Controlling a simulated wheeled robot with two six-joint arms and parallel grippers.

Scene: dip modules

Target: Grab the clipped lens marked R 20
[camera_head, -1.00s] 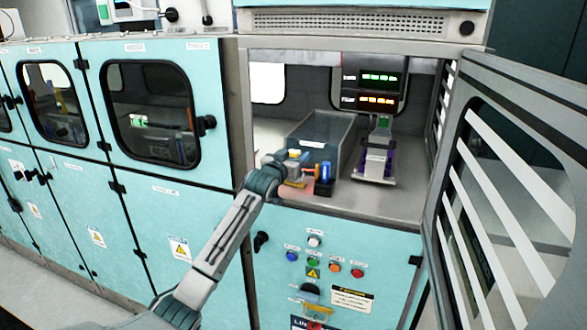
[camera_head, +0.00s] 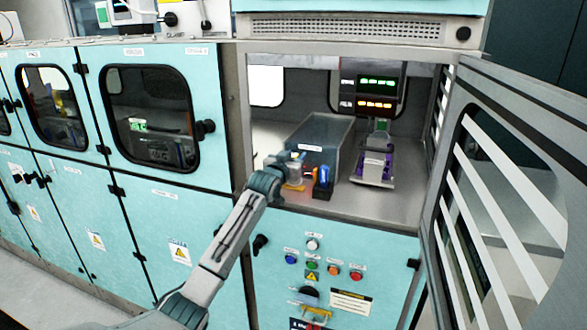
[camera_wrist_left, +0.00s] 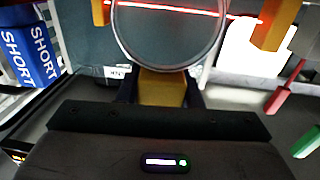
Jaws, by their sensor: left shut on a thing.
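In the left wrist view a round clear lens (camera_wrist_left: 170,38) in a thin pale ring stands at the top, with a yellow clip (camera_wrist_left: 162,88) at its foot. My left gripper (camera_wrist_left: 161,90) is shut on the yellow clip, its dark fingers on either side. A small tag (camera_wrist_left: 117,72) beside the lens is too blurred to read, so I cannot confirm R 20. In the head view my left gripper (camera_head: 292,176) is inside the open bay, near its front edge; the lens is too small to make out clearly there. My right gripper is not in view.
A grey box (camera_head: 318,140) stands behind the gripper. A dark holder (camera_head: 323,190) with blue items is just right of it. Blue pieces marked SHORT (camera_wrist_left: 35,50) show in the wrist view. A purple-and-white device (camera_head: 374,168) stands farther right. The open door (camera_head: 510,160) bounds the right.

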